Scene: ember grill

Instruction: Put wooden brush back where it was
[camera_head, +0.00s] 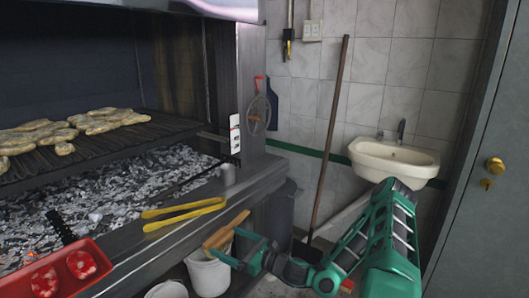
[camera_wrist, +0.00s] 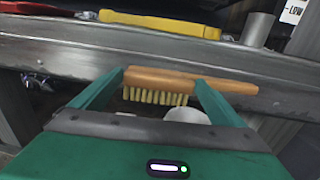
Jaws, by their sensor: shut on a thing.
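The wooden brush (camera_head: 218,234) has a light-brown body and pale bristles. In the wrist view the brush (camera_wrist: 170,78) lies crosswise at my fingertips, bristles down, its plain end sticking out to the right. My green gripper (camera_head: 238,247) is shut on it, and my gripper also shows in the wrist view (camera_wrist: 162,80). The brush is held in front of the grill's metal front ledge (camera_head: 130,262), above a white bucket (camera_head: 209,276). The exact contact at the fingers is partly hidden.
Yellow tongs (camera_head: 184,214) and a red tray with meat (camera_head: 50,277) lie on the ledge. A metal cup (camera_head: 228,174) stands farther back. Glowing-ash coals and a food-laden grate are left. A broom handle (camera_head: 329,135), sink (camera_head: 394,160) and door are right.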

